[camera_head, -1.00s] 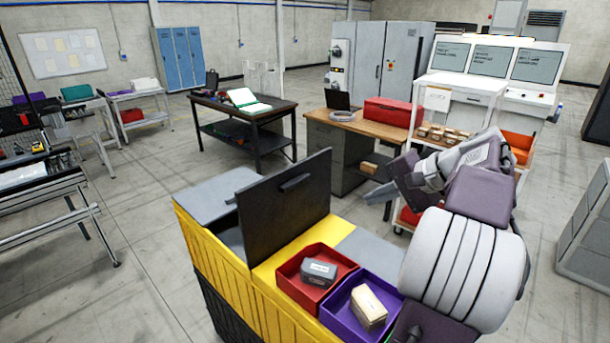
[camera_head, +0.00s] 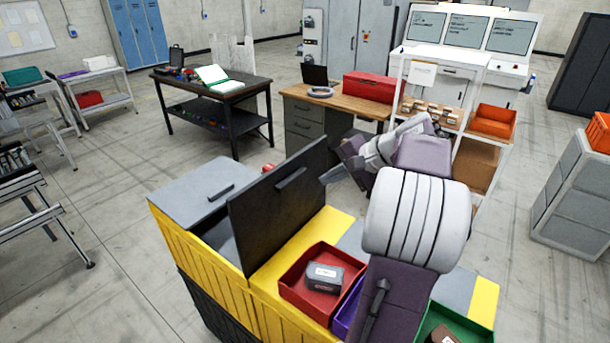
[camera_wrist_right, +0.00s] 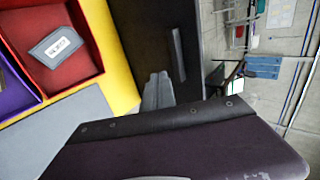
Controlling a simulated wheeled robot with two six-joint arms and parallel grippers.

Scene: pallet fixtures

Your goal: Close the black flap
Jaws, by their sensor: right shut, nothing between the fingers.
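The black flap (camera_head: 278,205) stands raised, on edge, on the yellow container (camera_head: 200,243), with a bar handle (camera_head: 291,178) near its top. An opening shows behind it, beside a grey lid (camera_head: 205,185). My right gripper (camera_head: 328,178) is shut and empty, just right of the flap's upper right edge. In the right wrist view the flap (camera_wrist_right: 140,35) fills the top middle, and the gripper tips (camera_wrist_right: 158,82) lie in front of it. I cannot tell whether they touch it. My left gripper is out of view.
A red bin (camera_head: 293,283) holding a dark box (camera_head: 324,278) and a partly hidden purple bin (camera_head: 345,310) sit on the container's top. A green bin (camera_head: 428,325) is at the bottom right. A wooden desk (camera_head: 340,103) stands beyond.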

